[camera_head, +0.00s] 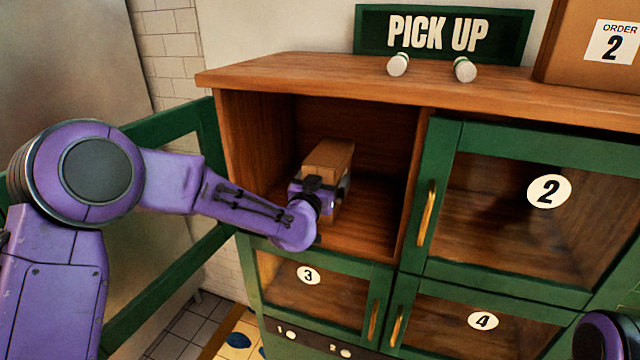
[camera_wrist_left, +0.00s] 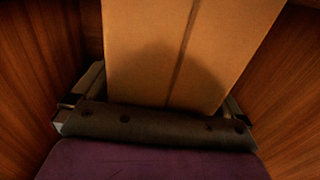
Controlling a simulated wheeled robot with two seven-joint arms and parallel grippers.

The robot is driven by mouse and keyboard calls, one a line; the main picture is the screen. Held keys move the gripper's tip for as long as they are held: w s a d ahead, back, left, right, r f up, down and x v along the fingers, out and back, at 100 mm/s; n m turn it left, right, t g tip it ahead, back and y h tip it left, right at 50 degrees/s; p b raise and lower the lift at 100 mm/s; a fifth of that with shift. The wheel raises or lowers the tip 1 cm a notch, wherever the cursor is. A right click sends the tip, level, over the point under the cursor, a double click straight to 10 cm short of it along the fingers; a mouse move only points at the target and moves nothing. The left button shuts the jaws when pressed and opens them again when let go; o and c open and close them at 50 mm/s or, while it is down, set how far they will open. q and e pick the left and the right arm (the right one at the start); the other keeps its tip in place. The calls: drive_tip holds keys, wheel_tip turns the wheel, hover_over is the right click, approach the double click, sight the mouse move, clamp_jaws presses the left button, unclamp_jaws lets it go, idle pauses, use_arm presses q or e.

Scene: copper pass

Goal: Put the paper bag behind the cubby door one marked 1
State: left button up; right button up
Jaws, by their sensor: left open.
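The paper bag (camera_head: 330,158), a brown box-like shape, stands inside the open upper left cubby (camera_head: 375,215). In the left wrist view the bag (camera_wrist_left: 190,45) fills the middle, with wooden walls on both sides. My left gripper (camera_head: 322,192) reaches into the cubby at the bag's near end. Its jaws (camera_wrist_left: 160,100) are open, one finger on each side of the bag; whether they touch it is unclear. The green-framed cubby door (camera_head: 165,128) hangs swung open to the left, behind my left arm. Its number is not visible. My right gripper is out of view.
Closed doors marked 2 (camera_head: 549,191), 3 (camera_head: 308,275) and 4 (camera_head: 482,321) surround the open cubby.

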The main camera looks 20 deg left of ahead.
use_arm(q)
drive_tip(key=s+b, duration=0.2)
drive_tip(key=s, duration=0.1)
drive_tip(key=shift+a+f, duration=0.1)
drive_tip(key=s+b, duration=0.2)
drive_tip(key=s, duration=0.7)
drive_tip(key=shift+r, duration=0.25)
drive_tip(key=shift+a, duration=0.1)
